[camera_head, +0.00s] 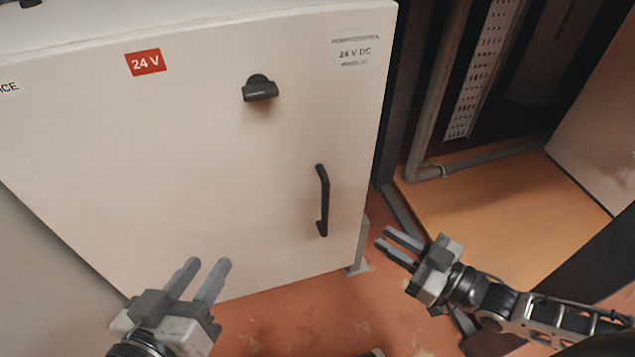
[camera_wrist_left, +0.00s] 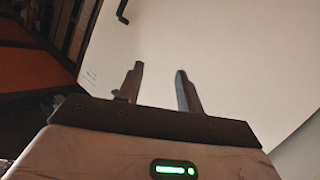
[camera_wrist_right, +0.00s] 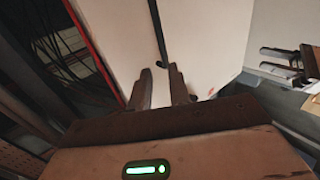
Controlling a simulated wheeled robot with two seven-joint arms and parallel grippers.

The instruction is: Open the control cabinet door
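The white control cabinet door (camera_head: 200,150) faces me and looks shut, with a red 24 V label (camera_head: 146,62) at upper left. A black knob-like latch (camera_head: 260,88) sits at its upper right, its grip about level. Below it is a black vertical handle (camera_head: 323,200), which also shows in the right wrist view (camera_wrist_right: 157,35) and left wrist view (camera_wrist_left: 122,12). My left gripper (camera_head: 209,262) is open and empty, in front of the door's lower part, left of the handle. My right gripper (camera_head: 384,238) is open and empty, right of and apart from the handle.
A grey foot (camera_head: 358,258) stands under the cabinet's right corner. Right of the cabinet is an open bay with a grey pipe (camera_head: 428,110), a perforated rail (camera_head: 480,75) and an orange-tan floor panel (camera_head: 490,200). The reddish floor (camera_head: 320,315) in front looks mostly clear.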

